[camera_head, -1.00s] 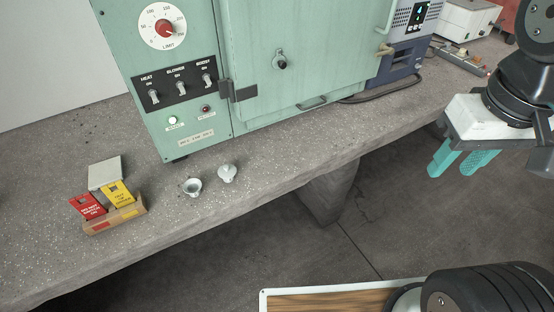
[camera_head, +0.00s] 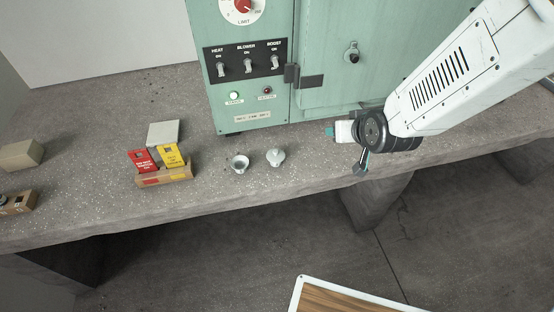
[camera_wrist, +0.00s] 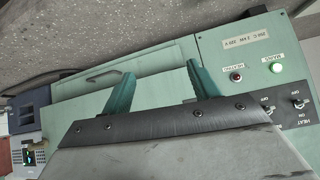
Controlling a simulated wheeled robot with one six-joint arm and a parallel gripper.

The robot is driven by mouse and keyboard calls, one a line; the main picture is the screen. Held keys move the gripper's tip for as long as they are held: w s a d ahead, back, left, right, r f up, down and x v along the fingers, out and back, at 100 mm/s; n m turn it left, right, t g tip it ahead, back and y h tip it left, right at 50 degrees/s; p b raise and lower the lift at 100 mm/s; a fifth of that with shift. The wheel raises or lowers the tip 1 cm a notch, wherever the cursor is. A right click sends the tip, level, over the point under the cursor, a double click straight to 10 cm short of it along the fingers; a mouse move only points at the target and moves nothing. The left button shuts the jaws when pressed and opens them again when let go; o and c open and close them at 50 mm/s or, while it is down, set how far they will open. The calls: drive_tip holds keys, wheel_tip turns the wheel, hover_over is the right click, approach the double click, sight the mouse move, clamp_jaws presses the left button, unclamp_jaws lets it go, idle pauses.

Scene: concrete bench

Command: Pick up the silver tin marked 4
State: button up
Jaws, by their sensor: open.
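I see no silver tin marked 4 in either view. My gripper (camera_head: 340,133) is in front of the green oven, above the bench, and is partly hidden by my own wrist in the head view. In the wrist view my gripper's two teal fingers (camera_wrist: 161,82) stand apart with nothing between them. The green oven front fills the space beyond them.
A small open cup (camera_head: 238,163) and a lidded pot (camera_head: 276,158) stand on the concrete bench (camera_head: 90,115). Left of them are red (camera_head: 143,161) and yellow (camera_head: 172,155) cards in a holder, and a grey box (camera_head: 163,134). The green oven (camera_head: 245,98) stands behind.

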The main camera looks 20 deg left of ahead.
sight(278, 162)
drive_tip(key=s+a+f+n+y, duration=0.1)
drive_tip(key=s+a+f, duration=0.1)
drive_tip(key=a+f, duration=0.2)
drive_tip(key=s+a+f+n+t+y, duration=0.1)
drive_tip(key=s+a+f, duration=0.1)
drive_tip(key=a+f, duration=0.2)
drive_tip(key=s+a+f+t+y, duration=0.1)
drive_tip(key=s+a+f+y, duration=0.1)
drive_tip(key=a+f, duration=0.2)
drive_tip(key=shift+s+a+f+n, duration=0.1)
drive_tip(key=shift+f+n, duration=0.1)
drive_tip(key=shift+f, duration=0.45)
drive_tip(key=shift+s+a+f+n, duration=0.1)
drive_tip(key=shift+f+n, duration=0.1)
drive_tip(key=shift+f, duration=0.4)
drive_tip(key=shift+w+a+f, duration=0.1)
drive_tip(key=shift+a+f, duration=0.05)
drive_tip(key=shift+a, duration=0.05)
drive_tip(key=x, duration=0.7)
drive_tip(key=shift+a+f, duration=0.15)
drive_tip(key=shift+a, duration=0.15)
drive_tip(key=c, duration=1.1)
